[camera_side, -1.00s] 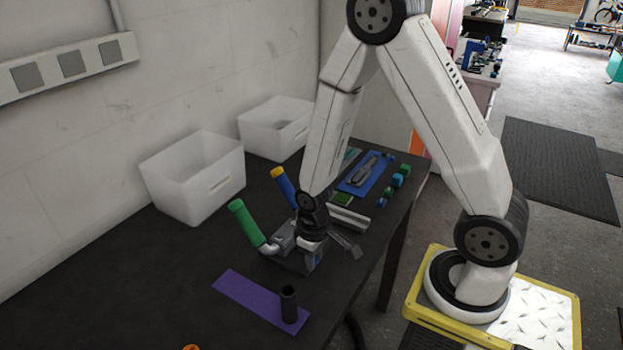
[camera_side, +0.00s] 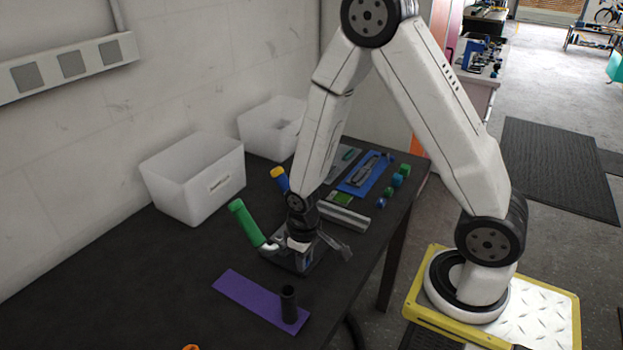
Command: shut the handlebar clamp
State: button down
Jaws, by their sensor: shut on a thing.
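The handlebar clamp (camera_side: 290,262) is a dark grey fixture on the black table. A bar end with a green grip (camera_side: 247,222) sticks up from it at the left, and a yellow-orange capped grip (camera_side: 280,178) with a blue body shows behind, partly hidden by my arm. My gripper (camera_side: 300,245) points down at the clamp and is shut on a part of it. The fingertips and the held part are small and mostly hidden, so I cannot tell which part it is. A flat grey metal piece (camera_side: 336,246) juts out to the right of the clamp.
A purple mat (camera_side: 245,293) with a black cylinder (camera_side: 289,303) lies in front. Two white bins (camera_side: 190,180) (camera_side: 270,128) stand behind. A grey rail (camera_side: 343,219), a blue tray (camera_side: 352,186) and small blocks (camera_side: 398,179) lie behind right.

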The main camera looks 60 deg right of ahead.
jog(key=shift+w+a+f, duration=0.15)
jog(key=shift+w+a, duration=0.1)
dwell(0.6)
jog(key=c, duration=0.6)
grip_release()
jog(key=shift+c, duration=0.2)
jog(key=shift+d+r, duration=0.1)
jog(key=shift+r, duration=0.25)
jog(key=shift+w+r, duration=0.1)
jog(key=shift+r, duration=1.9)
jog(key=shift+r, duration=0.15)
jog(key=shift+r, duration=1.35)
